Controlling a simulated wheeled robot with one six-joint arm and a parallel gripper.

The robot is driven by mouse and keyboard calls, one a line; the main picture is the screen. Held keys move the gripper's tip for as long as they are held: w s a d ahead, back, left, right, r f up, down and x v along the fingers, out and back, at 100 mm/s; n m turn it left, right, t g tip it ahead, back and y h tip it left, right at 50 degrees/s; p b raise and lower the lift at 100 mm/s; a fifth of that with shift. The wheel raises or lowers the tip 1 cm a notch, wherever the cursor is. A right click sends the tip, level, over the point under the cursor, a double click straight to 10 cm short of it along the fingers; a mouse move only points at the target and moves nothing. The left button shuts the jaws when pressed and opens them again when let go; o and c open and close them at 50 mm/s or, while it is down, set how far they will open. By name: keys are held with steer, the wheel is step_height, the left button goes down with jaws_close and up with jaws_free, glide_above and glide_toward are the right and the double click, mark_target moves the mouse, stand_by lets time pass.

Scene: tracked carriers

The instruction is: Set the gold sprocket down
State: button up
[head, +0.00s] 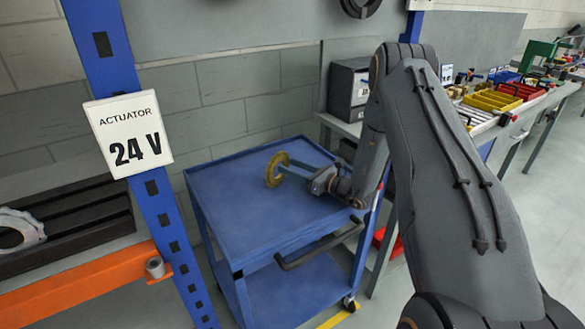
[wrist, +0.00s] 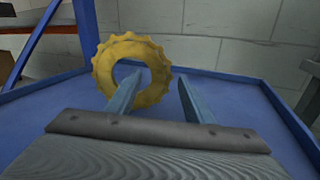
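The gold sprocket (head: 272,170) is a toothed ring standing upright at the far part of the blue cart's top (head: 235,215). In the wrist view the sprocket (wrist: 104,75) faces me, left of centre. My gripper (head: 279,164) reaches in from the right, low over the cart. In the wrist view my gripper (wrist: 160,74) has its fingers apart, with the right side of the ring between them. The left finger crosses the ring's hole. A narrow gap shows between the right finger and the rim. I cannot tell whether the sprocket's lower edge touches the cart.
The rest of the cart top is clear. The cart has a dark handle (head: 320,243) at its front and a lower shelf (head: 290,292). A blue post with a "24 V" sign (head: 129,134) stands left. A workbench with yellow bins (head: 492,101) lies right.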

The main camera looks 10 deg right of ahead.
steer(key=shift+r, duration=0.15)
steer(key=b+v, duration=0.1)
steer(key=v, duration=0.5)
steer(key=shift+s+d+b, duration=0.3)
steer(key=shift+s, duration=0.25)
steer(key=s+a+r+n+g, duration=0.1)
steer(key=s+a+n+g, duration=0.1)
steer(key=a, duration=0.1)
steer(key=s+a+r+n+g+y, duration=0.1)
steer(key=s+a+n+g, duration=0.1)
steer(key=s+a+g, duration=0.1)
steer(key=s+a+r+n+g, duration=0.1)
steer(key=s+a+n+g, duration=0.1)
steer(key=s+a+n, duration=0.1)
steer(key=shift+s+a+g+y, duration=0.1)
steer(key=shift+a+g+y, duration=0.1)
steer(key=shift+a, duration=0.25)
steer(key=shift+s+a+g+y, duration=0.1)
steer(key=shift+s+a+y, duration=0.1)
steer(key=shift+a, duration=0.25)
steer(key=s+a+r+n+g+h, duration=0.2)
steer(key=s+n+g+h, duration=0.6)
steer(key=s+n, duration=0.85)
steer(key=s+d+r+n+t+h, duration=0.2)
steer(key=s+d+r+n+h, duration=0.1)
steer(key=s+d+n+h, duration=0.2)
steer(key=shift+s+d+r+n+t+h, duration=0.15)
steer(key=shift+s+d+n+t+h, duration=0.25)
steer(key=shift+s+d, duration=0.6)
